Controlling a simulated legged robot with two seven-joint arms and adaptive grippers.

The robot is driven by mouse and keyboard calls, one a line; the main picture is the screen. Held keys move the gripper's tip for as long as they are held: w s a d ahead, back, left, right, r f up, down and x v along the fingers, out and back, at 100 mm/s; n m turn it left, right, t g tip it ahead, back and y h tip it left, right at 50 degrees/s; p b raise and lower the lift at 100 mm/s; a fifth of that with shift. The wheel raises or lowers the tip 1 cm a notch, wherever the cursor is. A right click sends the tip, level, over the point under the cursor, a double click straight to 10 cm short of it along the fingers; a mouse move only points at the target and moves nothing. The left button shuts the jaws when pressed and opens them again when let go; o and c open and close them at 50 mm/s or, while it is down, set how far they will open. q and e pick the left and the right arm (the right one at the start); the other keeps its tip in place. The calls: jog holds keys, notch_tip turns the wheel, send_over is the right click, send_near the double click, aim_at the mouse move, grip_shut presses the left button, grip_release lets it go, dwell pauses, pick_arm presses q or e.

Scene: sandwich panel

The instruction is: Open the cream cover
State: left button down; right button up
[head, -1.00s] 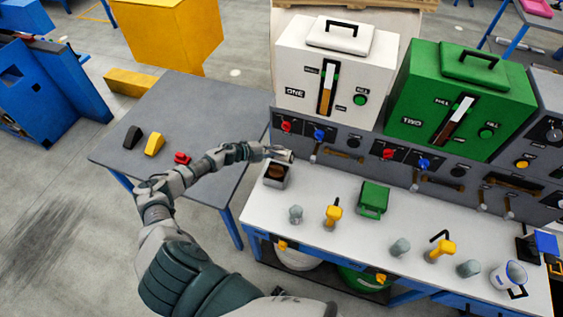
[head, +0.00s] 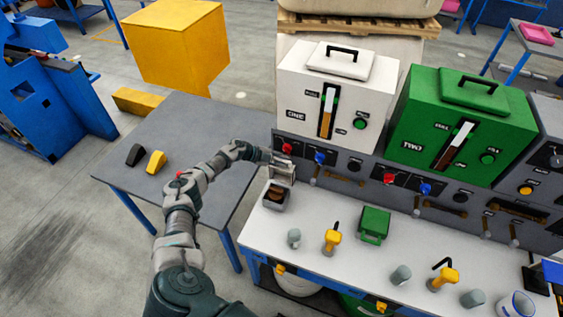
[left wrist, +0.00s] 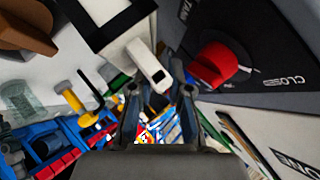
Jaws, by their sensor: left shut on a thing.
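The cream cover (head: 283,172) is the pale lid of a small box (head: 274,205) at the left end of the white bench. It stands raised at the box's back edge, and brown contents show in the open box. My left gripper (head: 277,160) is at the cover's top edge, shut on the cover. The gripper hides part of the cover. My right gripper is not in view.
A red knob (head: 287,148) on the grey panel is close beside my left gripper; it also shows in the left wrist view (left wrist: 220,63). A grey cup (head: 294,238), a yellow tool (head: 332,239) and a green container (head: 374,225) stand to the right on the bench.

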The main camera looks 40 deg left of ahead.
pick_arm(q)
jog(key=shift+d, duration=0.1)
jog(key=c, duration=1.2)
grip_release()
jog(key=shift+f, duration=0.1)
jog(key=shift+s+a+r, duration=0.2)
jog(key=shift+a, duration=0.05)
jog(key=shift+v, duration=3.6)
